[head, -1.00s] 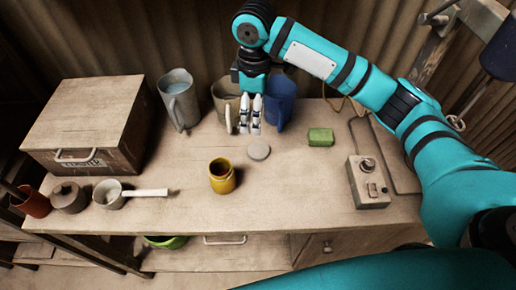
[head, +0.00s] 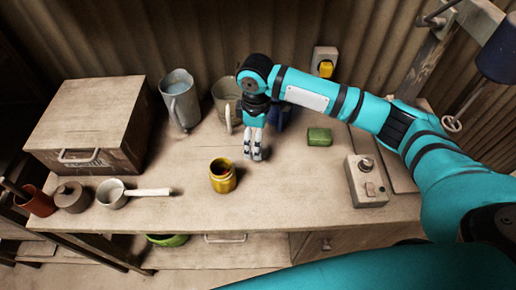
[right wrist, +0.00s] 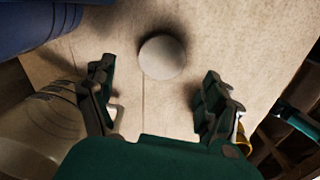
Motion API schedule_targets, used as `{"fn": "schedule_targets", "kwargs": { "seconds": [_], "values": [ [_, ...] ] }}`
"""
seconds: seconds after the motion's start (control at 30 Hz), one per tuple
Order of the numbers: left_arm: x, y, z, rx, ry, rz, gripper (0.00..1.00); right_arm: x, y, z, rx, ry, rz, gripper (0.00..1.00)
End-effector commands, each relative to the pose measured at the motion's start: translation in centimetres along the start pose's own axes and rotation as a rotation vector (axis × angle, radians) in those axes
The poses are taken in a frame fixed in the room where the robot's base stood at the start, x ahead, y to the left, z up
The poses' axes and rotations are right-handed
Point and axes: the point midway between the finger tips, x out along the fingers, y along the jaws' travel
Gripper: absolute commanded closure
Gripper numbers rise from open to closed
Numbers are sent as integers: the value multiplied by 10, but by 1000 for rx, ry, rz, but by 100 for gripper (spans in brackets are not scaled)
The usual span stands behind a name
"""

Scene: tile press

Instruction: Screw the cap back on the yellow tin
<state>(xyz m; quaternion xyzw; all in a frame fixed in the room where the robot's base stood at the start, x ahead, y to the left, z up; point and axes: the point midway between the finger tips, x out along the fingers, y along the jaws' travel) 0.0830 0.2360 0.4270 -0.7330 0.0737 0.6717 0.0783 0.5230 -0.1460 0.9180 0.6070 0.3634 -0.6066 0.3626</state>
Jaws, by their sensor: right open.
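The yellow tin (head: 222,176) stands upright and open-topped near the middle of the bench. A sliver of it shows at the right in the right wrist view (right wrist: 243,141). A round grey disc, which looks like the cap (right wrist: 162,57), lies flat on the bench just behind the tin. In the head view my gripper hides it. My right gripper (head: 253,155) points down over the cap's place. In the right wrist view my right gripper (right wrist: 156,88) is open and empty, with the cap ahead between its fingers. My left gripper is not in view.
A grey jug (head: 181,103), a beige mug (head: 225,95) and a blue cup (right wrist: 40,20) stand behind, close to my gripper. A green block (head: 319,137) and a switch box (head: 366,181) lie right. A saucepan (head: 112,195) and a wooden chest (head: 85,115) stand left.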

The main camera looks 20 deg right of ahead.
Motion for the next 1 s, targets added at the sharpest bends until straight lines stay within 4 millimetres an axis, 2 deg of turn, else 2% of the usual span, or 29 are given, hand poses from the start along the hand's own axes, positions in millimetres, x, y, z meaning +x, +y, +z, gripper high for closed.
{"fn": "schedule_targets", "kwargs": {
  "seconds": [0.1,0.23,0.63,0.67,0.93,1.0],
  "values": [
    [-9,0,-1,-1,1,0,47,18,-2,6,2,-5,-2,15],
    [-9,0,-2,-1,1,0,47,34,-1,5,2,-3,-1,15],
    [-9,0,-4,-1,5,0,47,40,-1,5,0,-2,1,15],
    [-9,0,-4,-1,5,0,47,40,-1,5,0,-2,1,16],
    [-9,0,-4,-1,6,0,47,40,-1,5,0,-2,1,51],
    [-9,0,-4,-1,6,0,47,40,-1,5,0,-2,1,53]
  ]
}}
